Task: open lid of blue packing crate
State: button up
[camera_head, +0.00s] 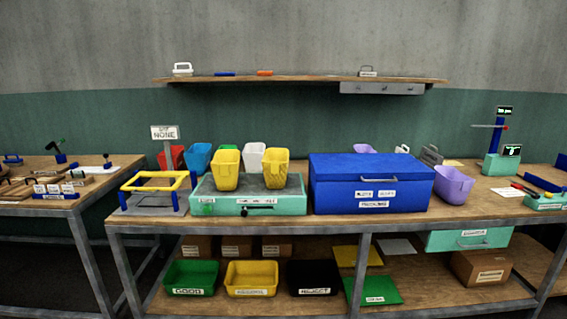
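The blue packing crate (340,190) stands on the workbench, right of the middle in the head view. Its blue lid (370,165) lies closed on top. A small handle or latch and white labels show on its front face. My gripper does not show in this view.
A teal box (290,203) with two yellow bins on top stands close to the crate's left. A purple bin (453,187) stands close to its right. A wall shelf (300,79) hangs above and behind. A yellow frame fixture (155,190) stands at the bench's left end.

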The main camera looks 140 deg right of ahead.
aim_at(365, 168)
jog(key=k+j+u, duration=0.1)
jog(key=u, duration=2.05)
jog(key=i+j+u, duration=0.1)
jog(key=j+u, duration=0.4)
jog(key=i+j+u, duration=0.15)
jog(key=j+u, duration=0.15)
jog(key=u, duration=0.15)
jog(key=i+j+u, duration=0.2)
jog(key=u, duration=0.3)
jog(key=i+j+u, duration=0.25)
jog(key=u, duration=0.2)
jog(key=i+j+u, duration=0.3)
jog(key=i+u, duration=0.2)
jog(key=i+j+u, duration=0.1)
jog(key=i+u, duration=0.75)
jog(key=i+l+u, duration=0.2)
jog(key=i+u, duration=0.25)
jog(key=i+l+u, duration=0.7)
jog(key=u, duration=0.15)
jog(key=i+l+u, duration=0.4)
jog(key=l, duration=0.2)
jog(key=l+u, duration=0.4)
jog(key=l, duration=0.4)
jog(key=u, duration=1.6)
jog(key=k+j, duration=0.05)
jog(key=j, duration=0.05)
